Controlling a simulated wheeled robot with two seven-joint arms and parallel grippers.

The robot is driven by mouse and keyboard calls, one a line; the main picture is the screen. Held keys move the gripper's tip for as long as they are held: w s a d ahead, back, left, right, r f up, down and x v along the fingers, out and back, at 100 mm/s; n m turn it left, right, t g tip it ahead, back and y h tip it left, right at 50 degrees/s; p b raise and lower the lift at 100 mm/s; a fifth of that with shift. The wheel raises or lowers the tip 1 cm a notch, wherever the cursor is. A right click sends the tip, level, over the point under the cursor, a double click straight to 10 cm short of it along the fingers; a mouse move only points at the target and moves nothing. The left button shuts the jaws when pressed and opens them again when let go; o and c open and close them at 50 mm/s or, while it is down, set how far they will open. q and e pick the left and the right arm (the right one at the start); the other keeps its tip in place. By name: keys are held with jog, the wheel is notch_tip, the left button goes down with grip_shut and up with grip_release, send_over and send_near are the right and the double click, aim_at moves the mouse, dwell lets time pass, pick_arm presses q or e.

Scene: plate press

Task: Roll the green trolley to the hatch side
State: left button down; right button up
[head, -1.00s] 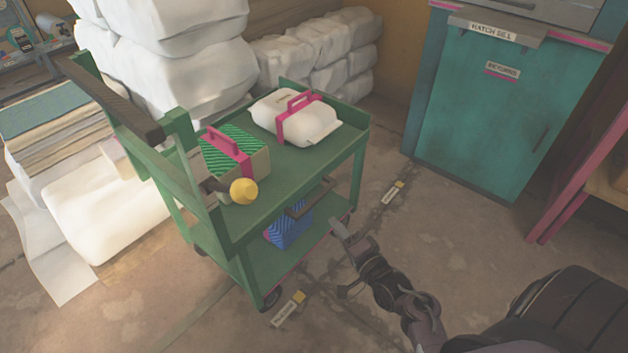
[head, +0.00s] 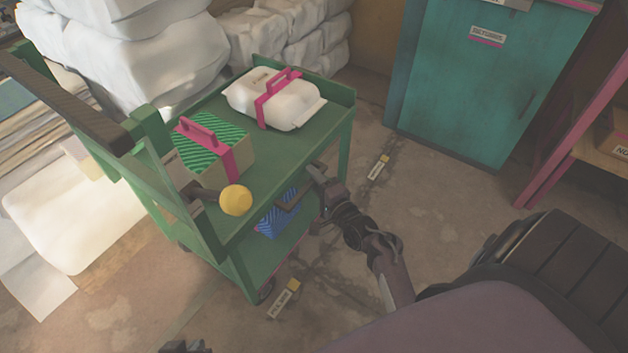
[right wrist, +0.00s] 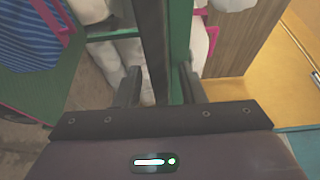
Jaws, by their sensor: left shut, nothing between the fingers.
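The green trolley (head: 300,130) stands at the left in the head view. Its upper shelf bears a green striped box with a pink strap (head: 222,150) and a white bundle with a pink strap (head: 275,98). A blue striped box (head: 277,212) sits on the lower shelf. My left gripper (head: 185,347) is shut, partly cut off.
The teal hatch cabinet (head: 470,90) stands at the back right. Floor labels lie near the trolley (head: 283,299) and towards the cabinet (head: 378,167). White bales (head: 120,50) are stacked behind the trolley. A pink-framed shelf (head: 570,115) is at the right. Floor between trolley and cabinet is clear.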

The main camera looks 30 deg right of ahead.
jog(key=shift+w, duration=0.1)
grip_shut()
dwell(0.3)
